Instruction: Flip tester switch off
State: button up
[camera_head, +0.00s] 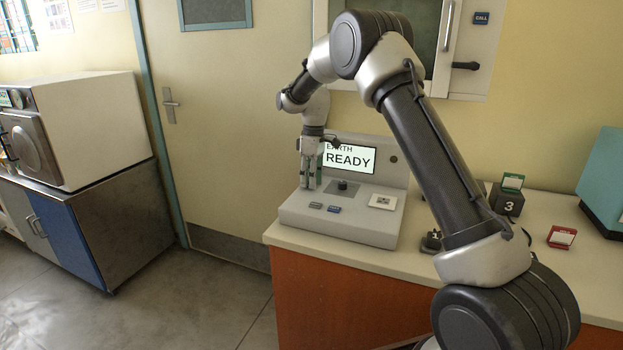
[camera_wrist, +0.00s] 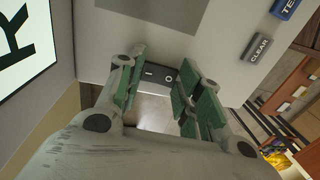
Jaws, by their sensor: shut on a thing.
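The tester (camera_head: 350,233) is a light grey bench unit with a raised back panel and a lit screen (camera_head: 349,158) reading "READY". My gripper (camera_head: 310,183) is low over the tester's left end and hides the switch in the head view. In the wrist view, the small black tester switch (camera_wrist: 158,74), with white line and circle marks, lies between the green-padded fingers of my gripper (camera_wrist: 160,88). The fingers are shut on it, one on each side. Which way the switch is set cannot be told.
A CLEAR button (camera_wrist: 259,48) and a blue button (camera_wrist: 285,8) are to the right of the switch in the wrist view. A white card (camera_head: 382,202) lies on the tester's right. A numbered black block (camera_head: 507,203) and a red holder (camera_head: 561,237) stand further right on the counter.

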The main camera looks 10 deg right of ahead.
jog(key=shift+s+t+h, duration=0.15)
jog(key=shift+t+h, duration=0.15)
jog(key=shift+t, duration=0.2)
jog(key=o, duration=1)
notch_tip(320, 180, up, 12)
jog(key=shift+a+r, duration=0.1)
